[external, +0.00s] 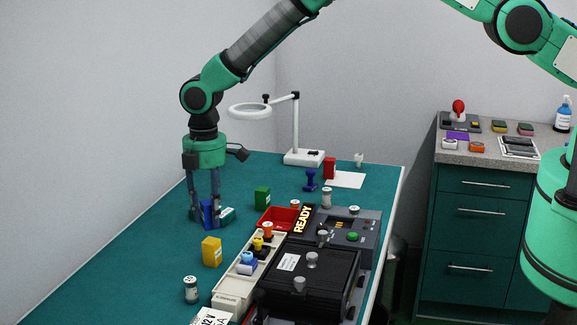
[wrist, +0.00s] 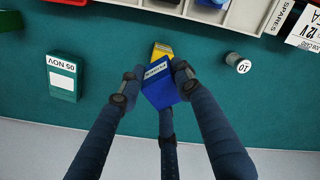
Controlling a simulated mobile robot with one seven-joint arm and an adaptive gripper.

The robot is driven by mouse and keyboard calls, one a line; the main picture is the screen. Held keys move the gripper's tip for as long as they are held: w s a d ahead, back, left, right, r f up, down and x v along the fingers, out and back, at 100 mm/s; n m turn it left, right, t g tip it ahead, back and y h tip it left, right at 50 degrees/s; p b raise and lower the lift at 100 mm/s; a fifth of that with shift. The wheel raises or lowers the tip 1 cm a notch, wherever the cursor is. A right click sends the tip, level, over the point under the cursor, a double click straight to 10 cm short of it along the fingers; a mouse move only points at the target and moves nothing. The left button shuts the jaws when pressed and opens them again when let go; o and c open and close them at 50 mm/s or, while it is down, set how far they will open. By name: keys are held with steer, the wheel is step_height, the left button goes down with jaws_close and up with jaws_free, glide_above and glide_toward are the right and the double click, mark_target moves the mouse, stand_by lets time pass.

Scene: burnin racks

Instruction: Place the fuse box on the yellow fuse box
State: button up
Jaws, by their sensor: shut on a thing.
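My gripper (external: 204,220) is shut on a blue fuse box (external: 208,214), which has a white label on its top edge. In the wrist view the blue box (wrist: 161,88) sits between the dark fingers of my gripper (wrist: 155,84). The yellow fuse box (external: 211,252) stands on the green bench mat, apart from the gripper and nearer the external camera. In the wrist view the yellow box (wrist: 161,50) shows just beyond the blue one, which hides part of it. I cannot tell how high the blue box is above the mat.
A grey cylinder (external: 191,289) stands in front. A pale parts tray (external: 236,287) and a black tester (external: 318,272) are to the right. A magnifier lamp (external: 296,130) stands behind.

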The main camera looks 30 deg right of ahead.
mark_target(210, 223)
steer(key=shift+f, duration=0.15)
stand_by(0.3)
steer(key=shift+w+a+f+p, duration=0.1)
steer(key=shift+f+p, duration=0.4)
steer(key=shift+f, duration=1.1)
steer(key=shift+f, duration=0.15)
steer(key=o, duration=1.1)
steer(key=shift+r+b, duration=1.1)
steer(key=shift+r, duration=5.05)
